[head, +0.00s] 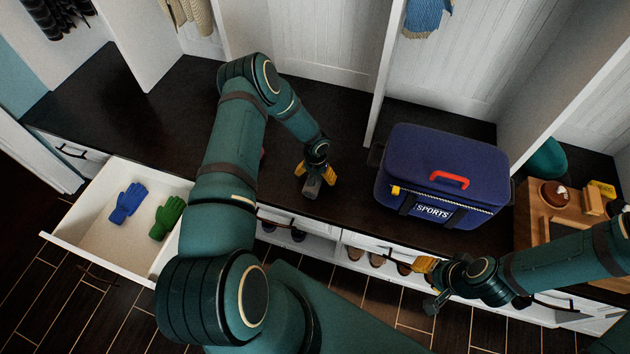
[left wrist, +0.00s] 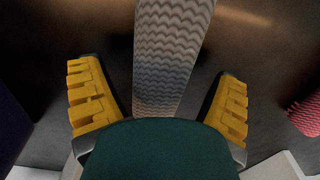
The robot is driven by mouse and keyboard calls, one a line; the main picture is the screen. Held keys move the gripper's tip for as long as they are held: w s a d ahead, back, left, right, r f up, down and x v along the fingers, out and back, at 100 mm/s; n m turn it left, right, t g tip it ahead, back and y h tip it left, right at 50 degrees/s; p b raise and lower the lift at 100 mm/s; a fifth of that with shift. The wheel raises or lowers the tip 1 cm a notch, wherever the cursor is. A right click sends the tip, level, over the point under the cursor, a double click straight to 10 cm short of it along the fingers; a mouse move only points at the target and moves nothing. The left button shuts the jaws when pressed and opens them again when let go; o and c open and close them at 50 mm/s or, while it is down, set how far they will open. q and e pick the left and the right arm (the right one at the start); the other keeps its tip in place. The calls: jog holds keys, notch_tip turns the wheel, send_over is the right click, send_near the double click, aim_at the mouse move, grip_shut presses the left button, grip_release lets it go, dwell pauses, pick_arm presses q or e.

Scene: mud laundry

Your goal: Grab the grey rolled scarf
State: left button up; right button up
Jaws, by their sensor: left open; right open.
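The grey rolled scarf (left wrist: 170,60) shows in the left wrist view as a long patterned roll in light and dark grey. It runs from the top edge down between the two fingers. My left gripper (head: 315,180) is open above the dark bench; in the left wrist view its yellow fingers (left wrist: 157,90) stand on either side of the scarf, with gaps beside it. The scarf's near end is hidden behind the gripper body. My right gripper (head: 428,282) is open and empty in front of the bench.
A blue sports bag (head: 445,170) stands on the bench (head: 340,115) right of my left gripper. A red textured item (left wrist: 303,115) lies right in the wrist view. An open drawer (head: 105,235) holds blue (head: 127,203) and green gloves (head: 167,217). A wooden tray (head: 540,225) is far right.

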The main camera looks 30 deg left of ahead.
pick_arm(q)
jog(key=shift+f, duration=0.45)
jog(key=c, duration=1.3)
jog(key=shift+r, duration=0.1)
